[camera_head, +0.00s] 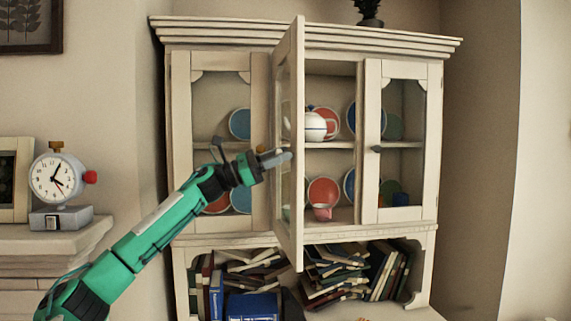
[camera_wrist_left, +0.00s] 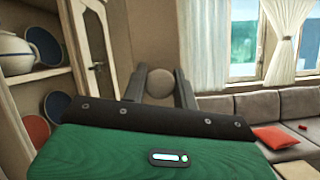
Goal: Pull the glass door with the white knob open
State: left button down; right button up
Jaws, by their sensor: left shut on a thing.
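The glass door (camera_head: 297,215) in the middle of the cream cabinet (camera_head: 345,42) stands open, swung out and seen nearly edge-on. Shelves with crockery show behind it. My left gripper (camera_head: 281,156) reaches in from the left to this door at about mid-height. It is shut on the white knob, which is largely hidden by the fingers in the head view. In the left wrist view the round pale knob (camera_wrist_left: 159,83) sits between the two fingers of my left gripper (camera_wrist_left: 160,88). My right gripper is not in view.
A left glass door (camera_head: 259,120) and a right glass door with a dark knob (camera_head: 377,149) are closed. A white teapot (camera_head: 314,126) and several plates stand inside. Books (camera_head: 252,306) fill the lower shelf. A clock (camera_head: 55,178) stands at left. The left wrist view shows a sofa (camera_wrist_left: 228,105).

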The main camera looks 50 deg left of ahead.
pick_arm(q)
jog(key=shift+s+a, duration=0.15)
jog(key=shift+s, duration=0.05)
dwell(0.4)
jog(key=c, duration=1.1)
grip_release()
